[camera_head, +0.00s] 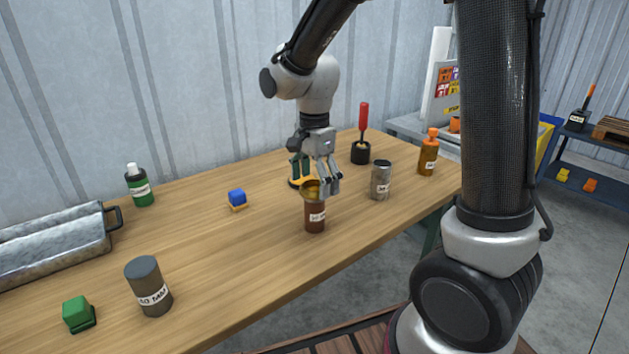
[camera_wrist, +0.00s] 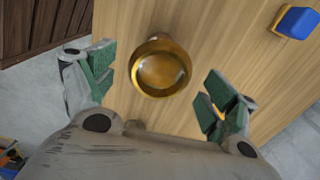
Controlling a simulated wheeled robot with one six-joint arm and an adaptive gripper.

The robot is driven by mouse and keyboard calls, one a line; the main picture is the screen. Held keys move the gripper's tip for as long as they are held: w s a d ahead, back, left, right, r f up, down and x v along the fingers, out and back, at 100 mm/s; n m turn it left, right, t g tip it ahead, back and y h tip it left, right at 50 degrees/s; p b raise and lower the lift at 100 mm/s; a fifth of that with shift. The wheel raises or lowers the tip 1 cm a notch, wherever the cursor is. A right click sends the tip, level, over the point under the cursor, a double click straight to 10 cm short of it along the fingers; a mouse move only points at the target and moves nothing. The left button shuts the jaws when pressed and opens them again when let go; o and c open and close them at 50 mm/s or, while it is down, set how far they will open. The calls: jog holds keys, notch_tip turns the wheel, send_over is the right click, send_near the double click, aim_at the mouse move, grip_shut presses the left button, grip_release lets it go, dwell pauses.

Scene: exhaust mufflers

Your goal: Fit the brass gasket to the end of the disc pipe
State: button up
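A brass ring (camera_head: 313,190), which looks like the brass gasket, sits at the top of an upright dark-red labelled cylinder (camera_head: 315,216) on the table. The wrist view shows the brass ring (camera_wrist: 160,70) from above, round with a hollow middle, between my fingers in the picture. My gripper (camera_head: 318,182) points down close over the ring. Its green-padded fingers (camera_wrist: 161,84) are spread, with gaps on both sides of the ring; nothing is held. Which object is the disc pipe, I cannot tell. A yellow-orange item (camera_head: 296,183) is partly hidden behind my fingers.
A grey metal cylinder (camera_head: 381,180) and an orange bottle (camera_head: 428,156) stand right of my gripper. A red-handled tool (camera_head: 364,120) stands behind.

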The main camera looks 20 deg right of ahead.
notch_tip(320, 180, up, 12)
jog(key=s+d+r+n+t, duration=0.1)
jog(key=s+d+n+t, duration=0.3)
jog(key=s+d+n, duration=1)
jog(key=s+d, duration=0.1)
jog(key=s, duration=0.4)
